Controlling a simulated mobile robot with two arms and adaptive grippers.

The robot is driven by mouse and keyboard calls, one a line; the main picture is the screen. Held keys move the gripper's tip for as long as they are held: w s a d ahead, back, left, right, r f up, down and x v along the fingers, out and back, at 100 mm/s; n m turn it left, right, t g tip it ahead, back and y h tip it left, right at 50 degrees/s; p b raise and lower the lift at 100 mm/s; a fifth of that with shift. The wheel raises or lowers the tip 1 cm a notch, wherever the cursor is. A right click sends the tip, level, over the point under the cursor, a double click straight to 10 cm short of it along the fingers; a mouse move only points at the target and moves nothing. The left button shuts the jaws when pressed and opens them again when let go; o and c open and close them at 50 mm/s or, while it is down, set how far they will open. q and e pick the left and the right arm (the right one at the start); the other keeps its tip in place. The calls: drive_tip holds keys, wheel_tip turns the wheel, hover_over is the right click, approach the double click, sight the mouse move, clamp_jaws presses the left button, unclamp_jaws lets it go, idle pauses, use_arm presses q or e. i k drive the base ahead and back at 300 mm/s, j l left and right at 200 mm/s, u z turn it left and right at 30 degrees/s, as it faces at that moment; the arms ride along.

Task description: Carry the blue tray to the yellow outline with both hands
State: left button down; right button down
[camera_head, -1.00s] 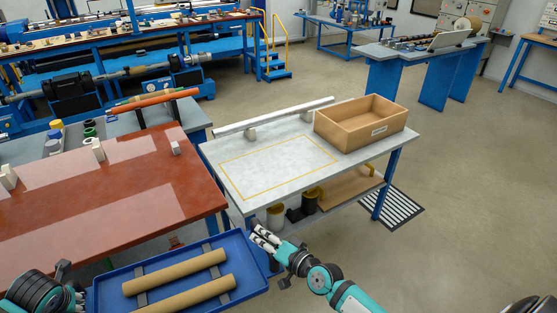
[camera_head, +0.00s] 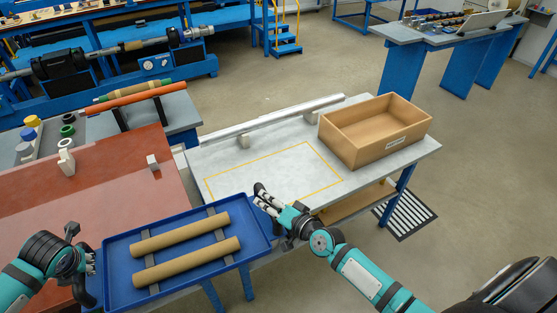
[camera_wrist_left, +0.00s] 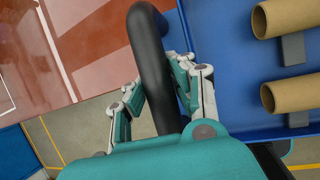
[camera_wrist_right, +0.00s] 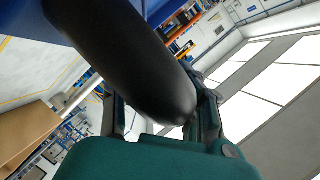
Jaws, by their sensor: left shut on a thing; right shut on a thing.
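The blue tray (camera_head: 190,276) is held between my two grippers, with two brown tubes (camera_head: 180,237) lying on dark strips in it. My left gripper (camera_head: 88,265) is shut on the black handle at the tray's left end; the handle (camera_wrist_left: 150,60) shows between the fingers in the left wrist view. My right gripper (camera_head: 264,197) is at the tray's right end, shut on the other black handle (camera_wrist_right: 130,60), seen in the right wrist view. The yellow outline (camera_head: 310,148) is on the light grey table top, beyond and right of the tray. The outline's inside is empty.
An open cardboard box (camera_head: 375,135) stands on the grey table (camera_head: 222,160) right of the outline. A long pale bar (camera_head: 275,120) lies along its back edge. The red-brown table (camera_head: 115,180) with small parts stands at left.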

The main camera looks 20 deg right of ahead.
sight(266, 183)
drive_tip(key=i+l, duration=0.15)
drive_tip(key=l, duration=0.25)
drive_tip(key=i+l, duration=0.15)
drive_tip(key=l, duration=0.2)
drive_tip(key=i+l, duration=0.2)
drive_tip(key=l, duration=0.2)
drive_tip(key=i+l+u, duration=0.1)
drive_tip(key=l, duration=0.25)
drive_tip(key=i+l, duration=0.2)
drive_tip(key=l, duration=0.2)
